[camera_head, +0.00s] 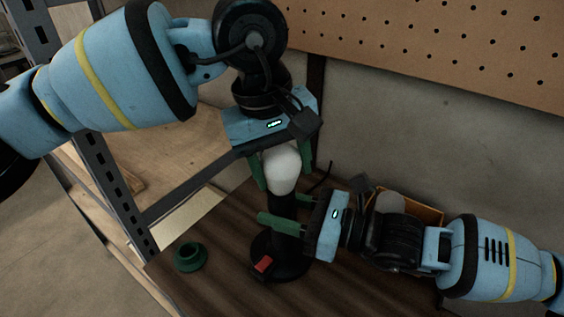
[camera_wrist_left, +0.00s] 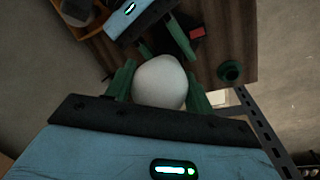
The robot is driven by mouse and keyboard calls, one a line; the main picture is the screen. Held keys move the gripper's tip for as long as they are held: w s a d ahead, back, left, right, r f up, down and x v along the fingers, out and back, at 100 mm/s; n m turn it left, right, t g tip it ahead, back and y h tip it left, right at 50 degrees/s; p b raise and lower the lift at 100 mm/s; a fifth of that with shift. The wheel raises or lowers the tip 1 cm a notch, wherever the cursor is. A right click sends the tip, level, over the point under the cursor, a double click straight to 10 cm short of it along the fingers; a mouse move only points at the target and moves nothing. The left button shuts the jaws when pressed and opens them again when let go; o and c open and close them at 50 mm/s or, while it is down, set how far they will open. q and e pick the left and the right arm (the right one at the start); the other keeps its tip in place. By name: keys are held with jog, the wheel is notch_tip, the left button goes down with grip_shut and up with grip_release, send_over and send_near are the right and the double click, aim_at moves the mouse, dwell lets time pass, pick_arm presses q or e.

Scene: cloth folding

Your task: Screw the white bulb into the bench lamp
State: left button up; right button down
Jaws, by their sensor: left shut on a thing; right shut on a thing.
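The white bulb (camera_head: 283,172) is upright at the top of the bench lamp's dark post (camera_head: 282,210). My left gripper (camera_head: 281,180) points down from above, shut on the bulb with a green finger on each side. The bulb also shows between the fingers in the left wrist view (camera_wrist_left: 160,82). The bulb's lower end and the socket are hidden, so I cannot tell how deeply it is seated. The lamp's round black base (camera_head: 292,265) stands on the table and has a red switch (camera_head: 263,264). My right gripper (camera_head: 280,211) comes from the right, shut on the lamp post below the bulb.
A green ring-shaped piece (camera_head: 190,257) lies on the dark wooden table (camera_head: 222,270), left of the lamp. An orange-brown box (camera_head: 425,212) with a grey rounded thing stands behind my right arm. A metal shelf frame (camera_head: 120,190) is at left, and a pegboard (camera_head: 450,45) is behind.

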aim_at(281, 147)
pick_arm(q)
jog(key=m+g, duration=0.1)
jog(key=m, duration=0.6)
jog(key=shift+m, duration=0.3)
jog(key=m+g, duration=0.1)
jog(key=m, duration=0.5)
jog(key=shift+a+y, duration=0.1)
jog(key=shift+y, duration=0.3)
jog(key=o, duration=1)
jog(key=shift+c, duration=0.2)
jog(key=shift+r, duration=2.25)
jog(key=shift+o, duration=0.4)
